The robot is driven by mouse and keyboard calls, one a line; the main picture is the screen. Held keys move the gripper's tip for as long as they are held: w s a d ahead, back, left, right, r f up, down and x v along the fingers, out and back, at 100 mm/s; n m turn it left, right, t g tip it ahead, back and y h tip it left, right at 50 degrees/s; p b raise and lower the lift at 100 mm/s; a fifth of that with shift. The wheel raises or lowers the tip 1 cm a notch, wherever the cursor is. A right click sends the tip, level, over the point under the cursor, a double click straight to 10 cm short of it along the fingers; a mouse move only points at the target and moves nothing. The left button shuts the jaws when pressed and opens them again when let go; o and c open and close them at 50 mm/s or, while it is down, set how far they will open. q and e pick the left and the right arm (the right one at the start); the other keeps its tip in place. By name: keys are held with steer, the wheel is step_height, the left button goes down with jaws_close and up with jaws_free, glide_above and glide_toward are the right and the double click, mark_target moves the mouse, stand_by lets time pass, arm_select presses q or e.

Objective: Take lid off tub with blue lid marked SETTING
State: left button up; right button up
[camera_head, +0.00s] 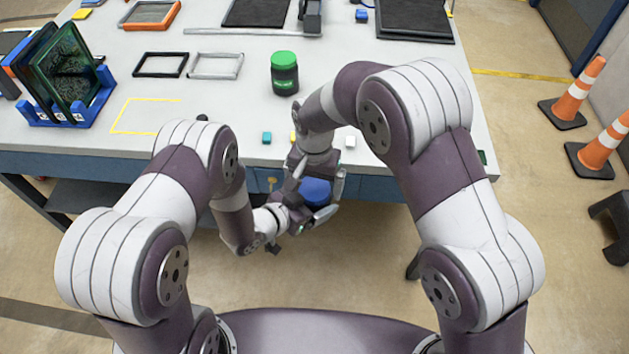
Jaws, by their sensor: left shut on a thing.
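A tub with a blue lid (316,190) is held in the air in front of the table's near edge. Its lid faces up toward me; the tub's body is mostly hidden and no lettering shows. My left gripper (308,200) reaches in from the left and is shut at the blue lid. My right gripper (320,178) comes down from the table side, its fingers around the tub. How firmly its jaws close there is unclear. I cannot tell whether lid and tub are apart.
A dark jar with a green lid (285,74) stands on the white table (230,105). Small teal (267,137) and white (350,142) blocks lie near its front edge. A blue rack (70,115) holds panels at left. Orange cones (580,90) stand on the floor at right.

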step_height(320, 180, up, 4)
steer(key=shift+r, duration=0.4)
steer(key=shift+c, duration=0.3)
step_height(320, 180, up, 3)
steer(key=m, duration=0.5)
steer(key=shift+f, duration=0.2)
steer(key=shift+m, duration=0.7)
step_height(320, 180, down, 8)
steer(key=shift+r, duration=0.25)
